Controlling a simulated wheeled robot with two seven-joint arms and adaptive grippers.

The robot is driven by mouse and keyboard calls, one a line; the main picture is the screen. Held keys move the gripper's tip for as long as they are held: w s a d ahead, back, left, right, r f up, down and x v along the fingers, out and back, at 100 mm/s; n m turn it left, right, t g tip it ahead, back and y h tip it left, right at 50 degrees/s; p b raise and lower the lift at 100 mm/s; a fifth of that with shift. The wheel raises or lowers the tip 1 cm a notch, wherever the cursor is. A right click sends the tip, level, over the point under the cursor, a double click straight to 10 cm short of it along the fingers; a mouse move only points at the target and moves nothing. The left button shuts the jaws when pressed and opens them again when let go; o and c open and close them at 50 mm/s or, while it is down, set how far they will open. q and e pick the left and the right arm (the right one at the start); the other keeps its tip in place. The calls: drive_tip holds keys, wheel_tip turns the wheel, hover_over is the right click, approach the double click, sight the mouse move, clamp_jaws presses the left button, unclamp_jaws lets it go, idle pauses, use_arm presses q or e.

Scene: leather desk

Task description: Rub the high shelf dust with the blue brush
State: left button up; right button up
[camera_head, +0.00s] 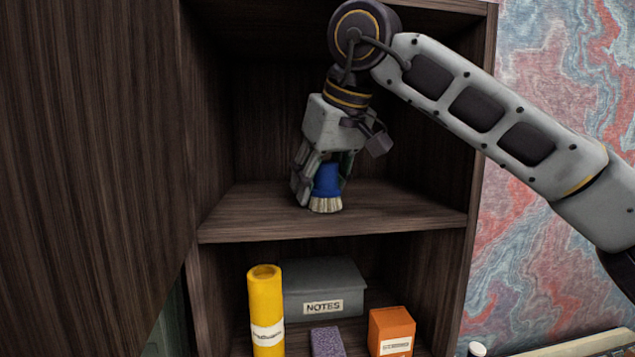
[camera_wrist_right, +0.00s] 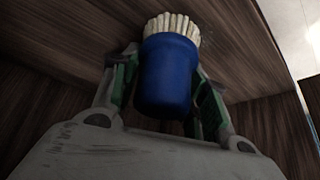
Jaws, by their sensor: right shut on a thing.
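The blue brush (camera_head: 327,180) is upright in my right gripper (camera_head: 322,184), with its pale bristles pointing down at the high shelf (camera_head: 400,207). The bristle tips appear to touch the shelf board near its front middle. In the right wrist view the blue handle (camera_wrist_right: 167,75) sits between the two fingers of the right gripper (camera_wrist_right: 160,88), and the cream bristles (camera_wrist_right: 172,25) meet the wood. My left gripper is not in view.
Below, the lower shelf holds a yellow tube (camera_head: 265,300), a grey NOTES box (camera_head: 325,285), a purple block (camera_head: 327,342) and an orange box (camera_head: 391,332). A dark wooden panel (camera_head: 85,150) stands at the left. The high shelf is otherwise clear.

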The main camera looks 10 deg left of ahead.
sight(324, 165)
drive_tip(key=shift+s+d+f+b, duration=0.15)
drive_tip(key=shift+s+d+b, duration=0.1)
drive_tip(key=shift+s, duration=0.5)
drive_tip(key=shift+s+d+f+b, duration=0.1)
drive_tip(key=shift+s+d+b, duration=0.15)
drive_tip(key=shift+s, duration=0.5)
drive_tip(key=shift+r+p, duration=1.2)
drive_tip(key=shift+p, duration=0.15)
drive_tip(key=shift+r, duration=1.95)
drive_tip(key=shift+r, duration=0.1)
drive_tip(key=shift+s+d+r, duration=0.1)
drive_tip(key=shift+r, duration=0.85)
drive_tip(key=shift+v, duration=0.8)
